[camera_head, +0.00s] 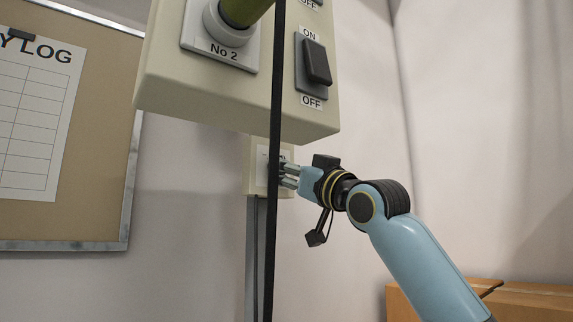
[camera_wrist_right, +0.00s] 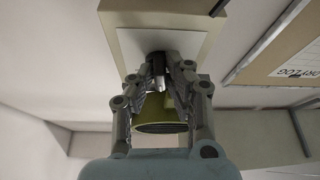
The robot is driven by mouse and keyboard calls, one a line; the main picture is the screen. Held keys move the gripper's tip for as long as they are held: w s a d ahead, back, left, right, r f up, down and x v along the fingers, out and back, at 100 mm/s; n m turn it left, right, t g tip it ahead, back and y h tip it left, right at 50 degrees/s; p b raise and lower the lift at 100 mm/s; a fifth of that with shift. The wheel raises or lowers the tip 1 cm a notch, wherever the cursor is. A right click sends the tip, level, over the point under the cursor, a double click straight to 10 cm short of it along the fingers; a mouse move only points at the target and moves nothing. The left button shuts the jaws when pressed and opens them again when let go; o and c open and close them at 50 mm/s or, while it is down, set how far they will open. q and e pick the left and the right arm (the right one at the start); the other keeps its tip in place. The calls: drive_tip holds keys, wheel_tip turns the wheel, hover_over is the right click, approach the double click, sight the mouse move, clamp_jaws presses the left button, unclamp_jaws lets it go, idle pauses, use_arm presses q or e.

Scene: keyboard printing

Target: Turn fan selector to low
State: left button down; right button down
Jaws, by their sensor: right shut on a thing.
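The fan selector looks to be the small cream wall box (camera_head: 257,182) below the large panel in the head view. In the right wrist view, this box (camera_wrist_right: 203,17) has a white plate (camera_wrist_right: 128,42) with a dark knob (camera_wrist_right: 158,60) on it. My right gripper (camera_head: 284,174) comes in from the right and reaches the plate. Its fingertips (camera_wrist_right: 166,72) are shut on the knob in the right wrist view. The knob's pointer and any setting labels cannot be read. My left gripper is not in view.
A large cream panel (camera_head: 190,105) overhangs the box, with a rocker switch (camera_head: 317,62) marked ON and OFF and a green part in a socket marked No 2 (camera_head: 222,52). A dark vertical bar (camera_head: 269,240) crosses in front. A notice board (camera_head: 95,190) hangs left.

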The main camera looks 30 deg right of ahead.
drive_tip(key=shift+a+m+h, duration=0.1)
drive_tip(key=shift+m+h, duration=0.2)
drive_tip(key=shift+m, duration=0.6)
drive_tip(key=c, duration=1.3)
unclamp_jaws()
drive_tip(key=shift+c, duration=0.2)
drive_tip(key=v, duration=1.2)
drive_tip(key=shift+f, duration=0.15)
